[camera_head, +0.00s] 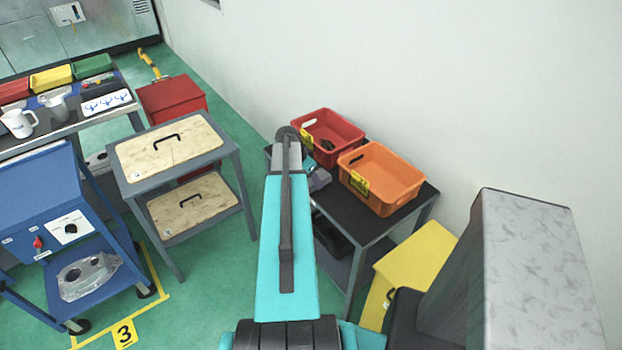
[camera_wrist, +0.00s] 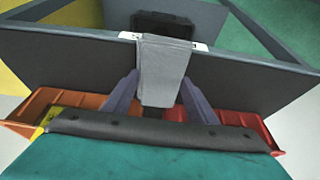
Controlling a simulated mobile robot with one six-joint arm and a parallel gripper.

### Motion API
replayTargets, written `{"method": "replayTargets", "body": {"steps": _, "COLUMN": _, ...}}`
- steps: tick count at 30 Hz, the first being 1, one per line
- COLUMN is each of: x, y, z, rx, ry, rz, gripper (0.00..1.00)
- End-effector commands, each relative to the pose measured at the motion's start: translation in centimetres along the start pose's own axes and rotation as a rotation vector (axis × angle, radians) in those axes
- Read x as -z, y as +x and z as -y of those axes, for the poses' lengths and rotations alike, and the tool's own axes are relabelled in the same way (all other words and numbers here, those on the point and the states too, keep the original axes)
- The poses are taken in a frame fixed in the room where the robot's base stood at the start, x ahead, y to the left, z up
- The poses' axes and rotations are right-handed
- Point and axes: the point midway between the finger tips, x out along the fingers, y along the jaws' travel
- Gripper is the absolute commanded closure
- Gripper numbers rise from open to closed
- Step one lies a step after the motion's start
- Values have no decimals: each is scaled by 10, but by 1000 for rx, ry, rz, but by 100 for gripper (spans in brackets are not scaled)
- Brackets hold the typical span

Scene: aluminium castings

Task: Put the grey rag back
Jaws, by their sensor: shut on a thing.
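The grey rag (camera_wrist: 164,68) shows in the wrist view as a flat folded strip. Its far end meets a white strip (camera_wrist: 126,36) at the edge of the dark table; I cannot tell whether it hangs over it or only lies in front. My gripper (camera_wrist: 160,78) is shut on the rag, with a finger on each side of it. In the head view my arm hides the rag and most of the gripper. The dark-topped table (camera_head: 398,217) stands under the arm's end.
A red bin (camera_head: 345,130) and an orange bin (camera_head: 392,178) stand on the table near the wall. A black box (camera_head: 333,238) is on its lower shelf. A yellow cabinet (camera_head: 425,258) stands to the right, a grey cart with wooden boards (camera_head: 225,152) to the left.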

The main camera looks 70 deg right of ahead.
Motion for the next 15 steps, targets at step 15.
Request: {"method": "replayTargets", "body": {"steps": 15, "x": -3, "y": 9, "z": 0, "rx": 1, "ry": 1, "rz": -1, "gripper": 69}}
